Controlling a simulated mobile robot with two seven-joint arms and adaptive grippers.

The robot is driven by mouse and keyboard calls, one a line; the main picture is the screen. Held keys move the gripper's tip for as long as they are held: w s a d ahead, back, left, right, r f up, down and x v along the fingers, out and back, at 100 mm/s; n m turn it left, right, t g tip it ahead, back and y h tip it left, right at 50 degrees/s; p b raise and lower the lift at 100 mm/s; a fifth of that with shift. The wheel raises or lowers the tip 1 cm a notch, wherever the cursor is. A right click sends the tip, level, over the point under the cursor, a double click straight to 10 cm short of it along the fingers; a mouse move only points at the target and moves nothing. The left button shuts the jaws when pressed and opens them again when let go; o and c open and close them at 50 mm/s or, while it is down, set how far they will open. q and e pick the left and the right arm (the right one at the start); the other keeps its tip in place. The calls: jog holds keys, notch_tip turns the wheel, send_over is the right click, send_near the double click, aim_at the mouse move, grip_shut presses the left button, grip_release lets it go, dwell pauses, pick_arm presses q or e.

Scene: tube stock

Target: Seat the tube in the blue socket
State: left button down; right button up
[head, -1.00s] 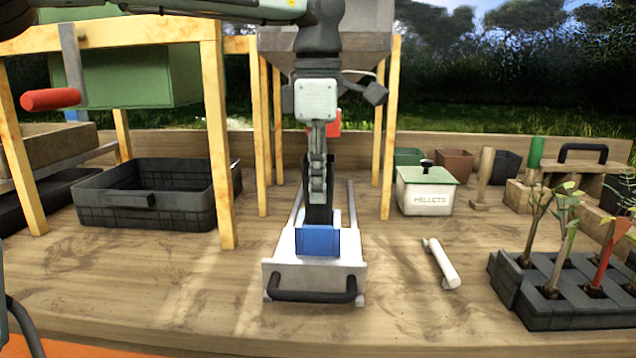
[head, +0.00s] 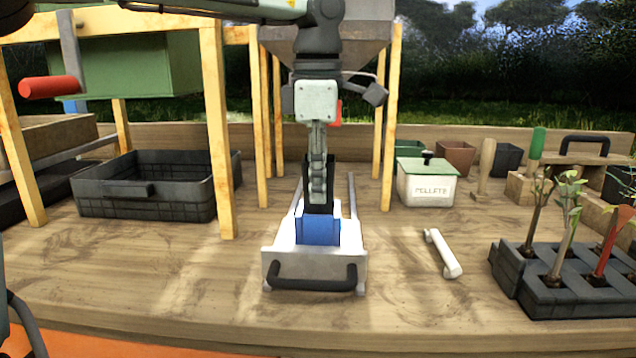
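A black upright tube (head: 307,190) stands in the middle of the head view, right at the blue socket (head: 318,230). The socket is mounted on a pale sliding tray (head: 315,256). My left gripper (head: 318,188) reaches straight down from above, with one grey finger across the tube's near face. It appears shut on the tube; the far finger is hidden. The tube's lower end is hidden at the socket's top edge, so I cannot tell how deep it sits. My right gripper is not in view.
Yellow timber posts (head: 217,130) flank the tray, under a grey hopper (head: 372,30). A black crate (head: 145,200) is left. A white bar (head: 442,253), a pellet box (head: 427,190) and a seedling tray (head: 560,300) are right. The tabletop beside the tray is mostly clear.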

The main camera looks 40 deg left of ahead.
pick_arm(q)
jog(key=shift+f, duration=0.6)
dwell(1.3)
dwell(0.5)
jog(key=c, duration=1.6)
grip_release()
jog(key=shift+c, duration=0.2)
jog(key=shift+r, duration=0.1)
notch_tip(320, 180, up, 5)
jog(key=p, duration=0.3)
jog(key=shift+p, duration=0.35)
jog(key=shift+r, duration=1.9)
